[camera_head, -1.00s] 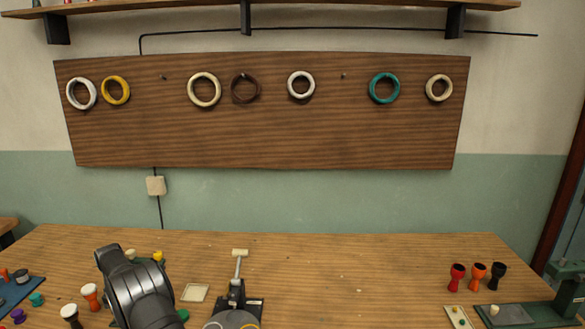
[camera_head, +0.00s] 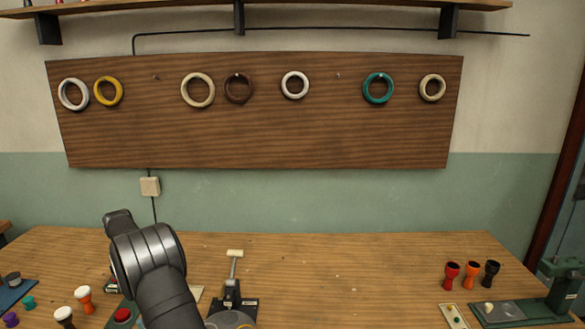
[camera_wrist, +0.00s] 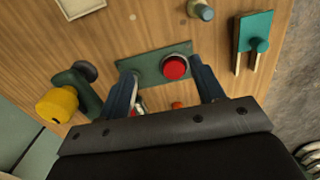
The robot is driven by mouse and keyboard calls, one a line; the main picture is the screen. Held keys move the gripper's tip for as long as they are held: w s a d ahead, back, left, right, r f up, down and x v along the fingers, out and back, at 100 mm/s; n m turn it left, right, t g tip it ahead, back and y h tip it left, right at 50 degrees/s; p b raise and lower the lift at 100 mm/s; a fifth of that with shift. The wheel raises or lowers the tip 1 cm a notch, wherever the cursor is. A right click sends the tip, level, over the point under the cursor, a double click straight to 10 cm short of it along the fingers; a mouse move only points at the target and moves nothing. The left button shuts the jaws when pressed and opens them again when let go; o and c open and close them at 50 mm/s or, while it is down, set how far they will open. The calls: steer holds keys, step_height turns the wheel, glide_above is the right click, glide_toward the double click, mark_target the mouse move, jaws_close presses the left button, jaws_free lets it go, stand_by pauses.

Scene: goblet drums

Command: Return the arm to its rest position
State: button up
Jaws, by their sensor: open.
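My arm (camera_head: 148,255) rises at the lower left of the head view, over the wooden table (camera_head: 330,275). My gripper is hidden behind it there. In the wrist view my gripper (camera_wrist: 162,74) is open, its two dark blue fingers apart with nothing held between them. Beyond the fingertips lies a green plate with a red button (camera_wrist: 175,67). A small orange thing (camera_wrist: 177,105) shows low between the fingers, partly hidden. The button also shows in the head view (camera_head: 122,315), just left of my arm.
In the wrist view a yellow part on a green stand (camera_wrist: 57,105) is left, a teal block (camera_wrist: 254,32) right. Goblet drums stand left (camera_head: 83,298) and right (camera_head: 472,273). A lever device (camera_head: 233,290) stands right of my arm. Rings hang on the wall board (camera_head: 260,135).

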steer(key=s+d+m, duration=0.1)
steer(key=s+d, duration=0.2)
steer(key=d, duration=0.8)
steer(key=s+d, duration=0.3)
steer(key=d, duration=0.8)
steer(key=s+a+f, duration=0.1)
steer(key=a+f, duration=0.2)
steer(key=a, duration=0.1)
steer(key=shift+a+f, duration=0.4)
steer(key=shift+o, duration=0.2)
